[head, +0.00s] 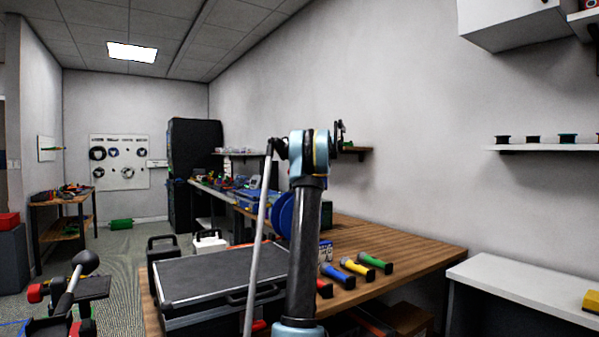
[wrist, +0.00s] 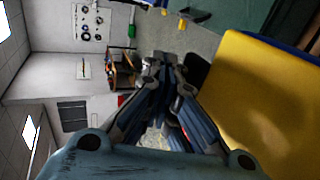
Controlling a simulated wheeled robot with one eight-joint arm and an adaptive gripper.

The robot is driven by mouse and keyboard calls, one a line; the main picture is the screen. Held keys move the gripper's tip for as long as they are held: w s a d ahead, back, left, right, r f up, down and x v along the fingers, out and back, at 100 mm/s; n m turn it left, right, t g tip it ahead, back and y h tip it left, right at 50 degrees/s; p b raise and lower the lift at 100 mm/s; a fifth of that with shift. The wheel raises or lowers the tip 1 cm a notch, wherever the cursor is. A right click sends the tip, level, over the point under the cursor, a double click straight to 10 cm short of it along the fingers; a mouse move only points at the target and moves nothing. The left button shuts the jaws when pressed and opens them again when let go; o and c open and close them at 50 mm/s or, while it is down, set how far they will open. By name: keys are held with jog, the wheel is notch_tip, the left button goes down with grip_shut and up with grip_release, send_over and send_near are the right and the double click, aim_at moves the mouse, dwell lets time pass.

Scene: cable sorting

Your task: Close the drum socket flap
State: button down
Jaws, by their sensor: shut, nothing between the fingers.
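A blue drum (head: 284,215) stands on the wooden workbench in the head view, partly hidden behind my arm. I cannot make out its socket flap in either view. My gripper (wrist: 164,62) shows in the wrist view with its fingers together and nothing between them. In the head view the gripper is hard to separate from the raised arm. A large yellow surface (wrist: 252,95) with a blue edge fills the right of the wrist view, close beside the fingers. I cannot tell what it belongs to or whether the fingers touch it.
The workbench (head: 420,254) carries a black-topped case (head: 215,272) at the front left. A blue torch-like tool (head: 337,275), a yellow one (head: 357,267) and a green one (head: 374,262) lie right of my arm. A white table (head: 525,285) stands at right.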

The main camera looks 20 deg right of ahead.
jog(key=shift+r, duration=0.1)
notch_tip(320, 180, up, 14)
dwell(0.7)
jog(key=shift+f, duration=0.2)
